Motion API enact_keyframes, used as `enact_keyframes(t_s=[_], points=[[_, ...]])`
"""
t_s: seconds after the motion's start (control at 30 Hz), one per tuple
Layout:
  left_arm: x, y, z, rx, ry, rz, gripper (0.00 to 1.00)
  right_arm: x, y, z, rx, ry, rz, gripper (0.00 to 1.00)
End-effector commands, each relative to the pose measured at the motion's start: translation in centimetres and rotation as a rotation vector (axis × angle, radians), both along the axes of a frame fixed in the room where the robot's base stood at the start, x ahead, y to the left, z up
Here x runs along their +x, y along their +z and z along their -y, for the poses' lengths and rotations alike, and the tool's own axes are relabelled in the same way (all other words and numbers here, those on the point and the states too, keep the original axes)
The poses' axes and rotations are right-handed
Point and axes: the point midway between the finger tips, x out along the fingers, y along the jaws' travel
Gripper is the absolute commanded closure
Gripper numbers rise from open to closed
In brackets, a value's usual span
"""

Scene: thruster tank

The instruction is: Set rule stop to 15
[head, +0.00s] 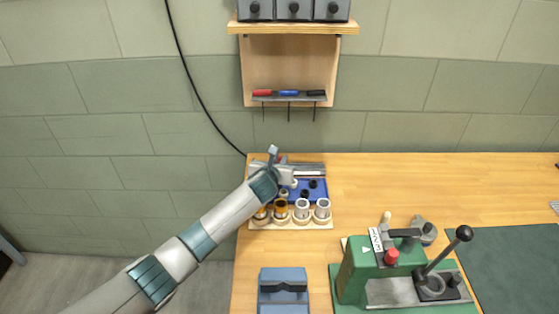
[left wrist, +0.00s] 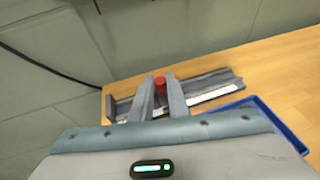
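The rule stop is a grey metal rail (left wrist: 210,82) with a white scale strip (left wrist: 212,92) along it and a red knob (left wrist: 160,84). It lies at the back left of the bench, and its rail also shows in the head view (head: 308,169). My left gripper (left wrist: 160,92) is at the rule stop, with its two fingers apart and the red knob between the fingertips. I cannot tell whether the fingers press on the knob. Scale figures are too small to read. My right gripper is out of view.
A blue tray (head: 319,196) and a wooden holder (head: 290,224) with several cups sit just in front of the rule stop. A green lever press (head: 358,277) and a blue-grey block (head: 284,302) stand nearer. The bench's right rear is mostly clear. A wall shelf (head: 292,28) hangs above.

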Motion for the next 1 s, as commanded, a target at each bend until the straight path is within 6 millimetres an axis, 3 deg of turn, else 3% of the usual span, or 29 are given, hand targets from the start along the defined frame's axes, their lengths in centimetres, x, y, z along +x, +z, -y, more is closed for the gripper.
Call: enact_keyframes(t_s=[0.13, 0.43, 0.77, 0.8, 0.83, 0.87, 1.0], points=[[0.0, 0.0, 1.2, -0.001, -0.002, 0.0, 1.0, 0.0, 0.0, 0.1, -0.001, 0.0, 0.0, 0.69], [0.0, 0.0, 6.8, 0.0, -0.001, 0.001, 1.0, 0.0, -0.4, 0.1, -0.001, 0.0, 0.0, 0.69], [0.0, 0.0, 7.1, 0.0, 0.001, 0.001, 1.0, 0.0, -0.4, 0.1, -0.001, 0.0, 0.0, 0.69], [0.0, 0.0, 7.1, -0.001, 0.001, 0.001, 0.78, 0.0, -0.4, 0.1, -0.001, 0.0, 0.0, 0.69], [0.0, 0.0, 7.1, 0.0, 0.001, 0.001, 0.71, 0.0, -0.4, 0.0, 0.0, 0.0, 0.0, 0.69], [0.0, 0.0, 7.1, -0.001, 0.001, 0.001, 0.66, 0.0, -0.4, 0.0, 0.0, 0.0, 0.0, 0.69], [0.0, 0.0, 7.1, -0.001, 0.001, 0.001, 0.66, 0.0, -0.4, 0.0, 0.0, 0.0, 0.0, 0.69]])
